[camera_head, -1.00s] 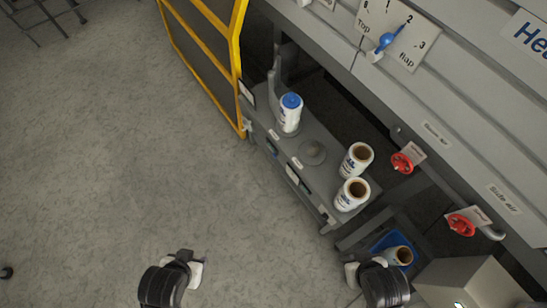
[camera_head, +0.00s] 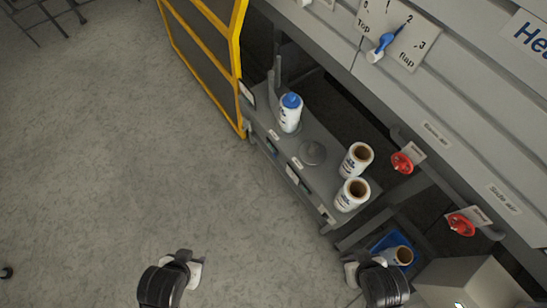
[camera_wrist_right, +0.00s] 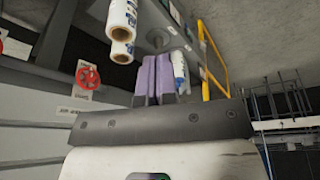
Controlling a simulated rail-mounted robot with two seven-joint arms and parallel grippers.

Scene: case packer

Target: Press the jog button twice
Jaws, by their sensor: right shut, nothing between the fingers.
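I cannot make out a jog button in either view. My right gripper (camera_wrist_right: 165,75) shows in the right wrist view, its two purple fingers together and empty. It points toward the bottle shelf, and I see no contact with anything. In the head view, only dark and white parts of my two arms show at the bottom edge. No left fingertips are visible there.
A grey shelf (camera_head: 268,112) carries a blue-capped bottle (camera_head: 289,118) and two open white rolls (camera_head: 357,160) (camera_head: 351,194). Red knobs (camera_head: 402,163) (camera_head: 461,224) and a blue-handled selector (camera_head: 383,44) are on the machine.

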